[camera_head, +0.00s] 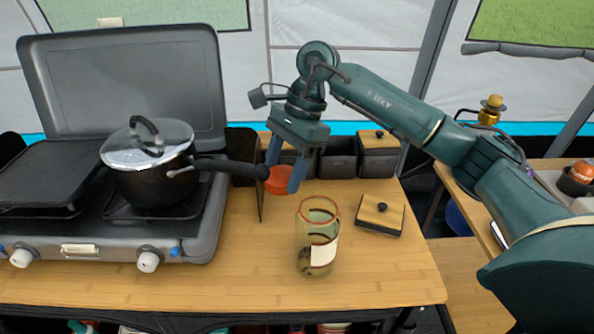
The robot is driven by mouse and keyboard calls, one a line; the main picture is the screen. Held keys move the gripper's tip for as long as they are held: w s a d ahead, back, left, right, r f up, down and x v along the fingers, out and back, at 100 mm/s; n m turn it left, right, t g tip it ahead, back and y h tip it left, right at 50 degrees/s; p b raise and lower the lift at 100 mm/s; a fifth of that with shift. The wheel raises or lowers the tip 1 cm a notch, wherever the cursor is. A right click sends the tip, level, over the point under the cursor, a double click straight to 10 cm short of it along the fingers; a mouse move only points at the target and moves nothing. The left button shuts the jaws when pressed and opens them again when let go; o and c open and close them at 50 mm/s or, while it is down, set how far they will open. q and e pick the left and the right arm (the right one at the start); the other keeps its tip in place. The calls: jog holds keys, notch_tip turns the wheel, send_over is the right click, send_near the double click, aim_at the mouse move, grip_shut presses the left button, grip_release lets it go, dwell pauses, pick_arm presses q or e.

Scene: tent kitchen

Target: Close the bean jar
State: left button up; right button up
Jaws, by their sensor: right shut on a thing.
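The bean jar (305,225) is clear glass with a pale label and dark contents low inside. It stands upright and open on the wooden table, near the middle front. My right gripper (284,178) points down behind the jar and slightly left of it. It is shut on a round orange-red lid (279,181), which is apart from the jar. I cannot tell whether the lid is held above the table or touches it. My left gripper is not in view.
A camping stove (190,240) with a lidded black pot (150,185) stands at the left; the pot's handle reaches toward my right gripper. A square wooden lid (380,212) lies right of the jar. Dark containers (338,160) line the back. The front table is clear.

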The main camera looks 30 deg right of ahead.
aim_at(269, 182)
jog(key=a+n, duration=0.1)
jog(key=n, duration=0.1)
jog(key=r+n+g+h, duration=0.1)
jog(key=n, duration=0.1)
jog(key=shift+a+g, duration=0.3)
jog(key=shift+a, duration=0.1)
jog(key=n, duration=0.3)
jog(key=n+g+h, duration=0.1)
jog(key=shift+w+a+r+n+b, duration=0.15)
jog(key=shift+a+r+n+b, duration=0.2)
jog(key=shift+n+b, duration=0.05)
jog(key=n, duration=0.2)
jog(key=r+n+h, duration=0.1)
jog(key=n, duration=0.1)
jog(key=shift+w+d+r+g, duration=0.1)
jog(key=shift+w+r+g, duration=0.1)
jog(key=shift+g, duration=0.2)
jog(key=shift+w+d+r+n+h+b, duration=0.2)
jog(key=shift+r+n+h, duration=0.25)
jog(key=shift+n, duration=0.35)
jog(key=shift+d+r+n+h+b, duration=0.1)
jog(key=shift+d+r+n+h, duration=0.3)
jog(key=shift+n, duration=0.4)
jog(key=shift+a, duration=0.1)
